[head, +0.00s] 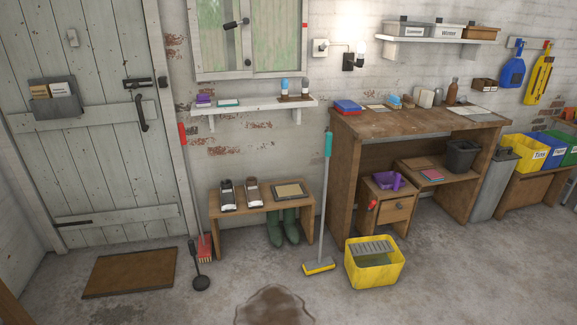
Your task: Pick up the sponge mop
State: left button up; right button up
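The sponge mop (323,200) stands upright in the middle of the head view, leaning slightly by the left side of the wooden workbench. It has a teal grip at the top, a long grey pole and a yellow sponge head resting on the concrete floor. Neither of my grippers shows in this view, so I cannot see their state.
A yellow bucket (372,274) stands on the floor just right of the mop head. A low bench (258,203) with shoes and green boots (283,228) is to its left. The workbench (343,180) is behind right. A brown wet patch (273,305) lies on the front floor.

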aim_at(313, 266)
jog(key=i+l+z, duration=0.1)
jog(key=i+z, duration=0.2)
jog(key=i, duration=0.3)
jog(key=i+j+z, duration=0.1)
jog(key=i+z, duration=0.2)
jog(key=i, duration=0.35)
